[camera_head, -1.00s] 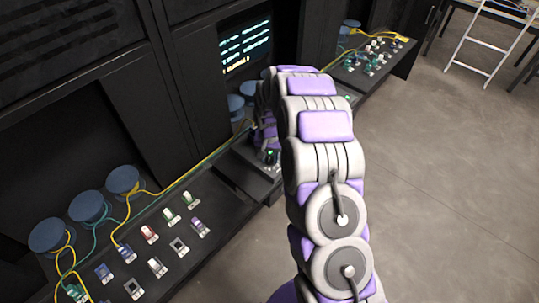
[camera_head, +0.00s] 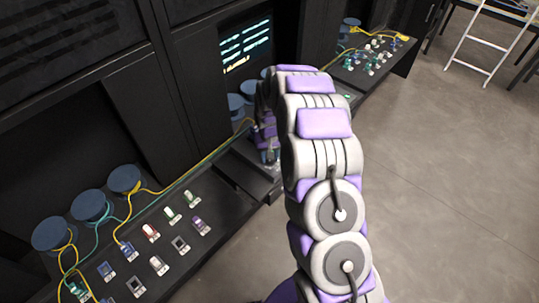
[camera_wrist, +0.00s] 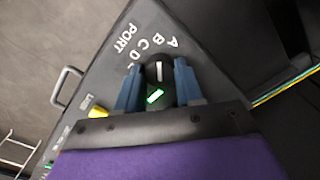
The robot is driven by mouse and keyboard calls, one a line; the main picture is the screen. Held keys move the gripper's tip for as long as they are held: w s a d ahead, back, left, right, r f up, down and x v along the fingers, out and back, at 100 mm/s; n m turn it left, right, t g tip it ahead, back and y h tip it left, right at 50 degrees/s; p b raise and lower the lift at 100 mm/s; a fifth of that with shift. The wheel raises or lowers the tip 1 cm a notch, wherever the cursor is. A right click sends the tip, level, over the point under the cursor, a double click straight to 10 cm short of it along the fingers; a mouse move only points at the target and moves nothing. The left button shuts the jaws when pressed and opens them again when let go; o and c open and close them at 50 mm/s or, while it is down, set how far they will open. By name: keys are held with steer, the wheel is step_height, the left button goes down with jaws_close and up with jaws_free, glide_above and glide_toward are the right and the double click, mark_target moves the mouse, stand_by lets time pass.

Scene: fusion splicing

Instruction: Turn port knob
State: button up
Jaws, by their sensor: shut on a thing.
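The port knob (camera_wrist: 158,73) is a round black knob with a white pointer line, seen in the wrist view. It sits on a dark panel (camera_wrist: 108,70) marked PORT, with white letters A, B, C, D around it. The pointer line points up in the picture, roughly towards B. My gripper (camera_wrist: 157,80) is shut on the knob, with one blue finger on each side. A lit green mark (camera_wrist: 154,97) shows between the fingers. In the head view my arm hides the knob, and the gripper end is small beside the console.
A yellow part (camera_wrist: 98,110) and a metal handle (camera_wrist: 66,88) are on the panel left of my gripper. A bench (camera_head: 225,215) with several small connectors, cables and blue spools lies left of my arm. A lit screen (camera_head: 246,47) is behind.

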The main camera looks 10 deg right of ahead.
steer(key=o, duration=1)
steer(key=shift+o, duration=0.2)
step_height(320, 180, up, 17)
steer(key=p, duration=0.1)
steer(key=shift+r, duration=0.15)
steer(key=s+a+r+g+b, duration=0.1)
steer(key=s+r, duration=0.2)
steer(key=s, duration=0.8)
steer(key=s+r+b, duration=0.2)
steer(key=s+r, duration=0.2)
steer(key=s, duration=0.7)
steer(key=s+f+b, duration=0.2)
steer(key=s+f, duration=0.1)
steer(key=s, duration=1.7)
steer(key=shift+s+d+g, duration=0.15)
steer(key=shift+d+g, duration=0.25)
